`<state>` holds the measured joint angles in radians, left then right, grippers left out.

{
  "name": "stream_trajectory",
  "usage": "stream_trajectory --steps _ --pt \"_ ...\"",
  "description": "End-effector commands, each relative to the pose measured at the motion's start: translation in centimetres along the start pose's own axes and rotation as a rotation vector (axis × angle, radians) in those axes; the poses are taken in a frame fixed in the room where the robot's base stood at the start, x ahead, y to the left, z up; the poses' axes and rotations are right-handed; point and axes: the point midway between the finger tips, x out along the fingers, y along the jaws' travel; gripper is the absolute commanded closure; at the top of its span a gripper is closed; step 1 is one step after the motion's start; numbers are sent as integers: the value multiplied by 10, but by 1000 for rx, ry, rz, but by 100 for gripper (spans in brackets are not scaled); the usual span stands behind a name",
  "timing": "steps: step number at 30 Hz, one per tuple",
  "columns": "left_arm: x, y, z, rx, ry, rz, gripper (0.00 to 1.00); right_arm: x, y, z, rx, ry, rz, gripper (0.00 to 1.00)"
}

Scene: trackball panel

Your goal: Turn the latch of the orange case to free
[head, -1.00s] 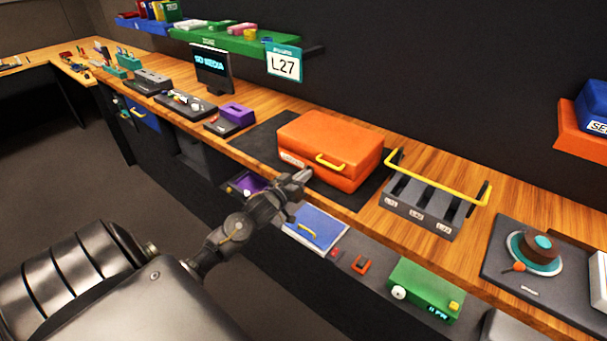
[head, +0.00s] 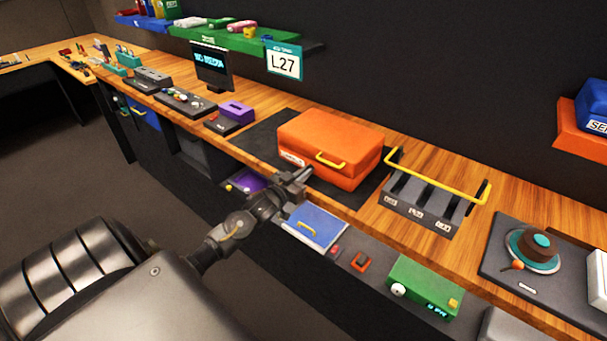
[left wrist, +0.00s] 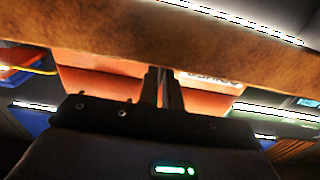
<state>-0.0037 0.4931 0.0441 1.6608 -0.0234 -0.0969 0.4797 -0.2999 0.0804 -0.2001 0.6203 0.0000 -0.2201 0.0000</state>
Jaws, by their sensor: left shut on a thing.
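The orange case (head: 325,140) lies closed on a dark mat on the wooden counter. It has a yellow handle (head: 331,160) and a white label (head: 291,158) on its front. My left gripper (head: 305,174) is at the lower front of the case, just right of the label. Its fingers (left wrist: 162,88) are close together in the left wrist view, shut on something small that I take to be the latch. The latch itself is hidden by the fingers. The case front (left wrist: 95,80) fills the space behind them. My right gripper is not in view.
A grey slotted rack (head: 425,203) with a yellow bar stands right of the case. A purple block (head: 236,111) and a monitor (head: 212,66) stand left. A blue panel with a yellow handle (head: 315,228) and a green box (head: 425,284) sit below the counter edge.

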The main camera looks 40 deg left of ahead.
Motion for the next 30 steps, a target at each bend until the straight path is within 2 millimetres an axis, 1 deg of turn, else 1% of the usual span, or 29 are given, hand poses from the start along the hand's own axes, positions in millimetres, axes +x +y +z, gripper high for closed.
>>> stream_trajectory --steps 3,4,6,14,17,20,27,30 --pt "0 0 0 1 0 1 100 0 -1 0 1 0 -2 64" --pt "0 0 0 1 0 1 91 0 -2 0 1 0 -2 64" --pt "0 0 0 1 0 1 85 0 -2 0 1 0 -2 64" --pt "-1 0 0 0 0 0 85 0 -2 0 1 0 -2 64" --pt "-8 0 2 0 -1 0 85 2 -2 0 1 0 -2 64" --pt "-22 0 2 1 0 1 85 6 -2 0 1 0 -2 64" --pt "-71 0 3 1 -3 1 85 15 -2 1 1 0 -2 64" --pt "-88 0 3 1 -2 1 85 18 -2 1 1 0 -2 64"
